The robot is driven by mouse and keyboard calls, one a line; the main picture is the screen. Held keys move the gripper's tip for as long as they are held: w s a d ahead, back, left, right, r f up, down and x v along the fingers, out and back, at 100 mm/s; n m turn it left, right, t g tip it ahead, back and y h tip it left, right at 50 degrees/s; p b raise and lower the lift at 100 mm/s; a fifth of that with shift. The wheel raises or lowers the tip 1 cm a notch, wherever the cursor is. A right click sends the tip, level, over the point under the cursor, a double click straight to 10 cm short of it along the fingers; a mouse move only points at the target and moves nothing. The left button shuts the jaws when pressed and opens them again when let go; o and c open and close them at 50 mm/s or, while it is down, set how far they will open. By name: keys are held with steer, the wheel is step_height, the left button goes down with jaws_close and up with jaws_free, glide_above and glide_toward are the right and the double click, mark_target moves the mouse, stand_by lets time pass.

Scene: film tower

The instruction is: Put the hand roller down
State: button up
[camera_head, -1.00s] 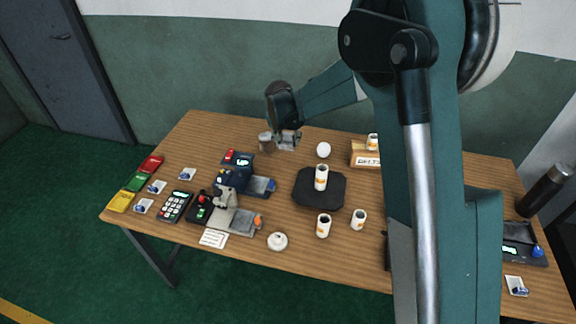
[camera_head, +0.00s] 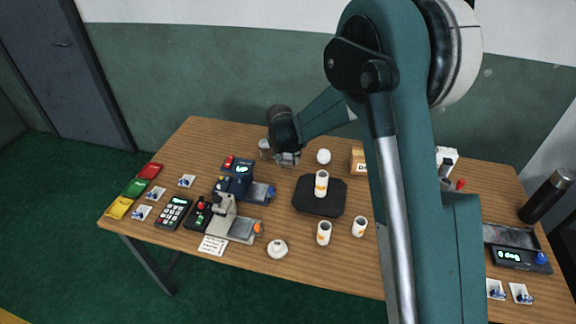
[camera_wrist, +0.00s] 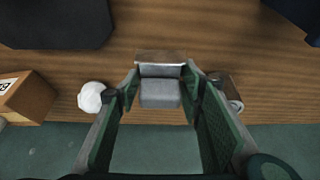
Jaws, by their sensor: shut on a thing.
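My gripper (camera_head: 288,158) is low over the back of the table, left of a white ball. In the wrist view its two green-padded fingers are on either side of the hand roller (camera_wrist: 160,93), a grey block with a paler strip along its far edge. The gripper is shut on it. In the head view the roller is mostly hidden by the gripper. I cannot tell whether it touches the wooden table (camera_head: 400,285).
The white ball (camera_head: 323,156) and a small grey cylinder (camera_head: 265,148) stand close on either side of my gripper. A labelled box (camera_head: 358,160) is farther right. A dark tray (camera_head: 306,206) with a white roll and a blue device (camera_head: 236,184) lie nearer the front.

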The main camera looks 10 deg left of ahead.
mark_target(288, 164)
steer(key=shift+f+b, duration=0.35)
steer(key=shift+f, duration=1.45)
steer(key=shift+f, duration=0.2)
steer(key=o, duration=0.9)
steer(key=shift+r, duration=0.15)
steer(key=shift+p+v, duration=1)
steer(key=shift+v, duration=5.05)
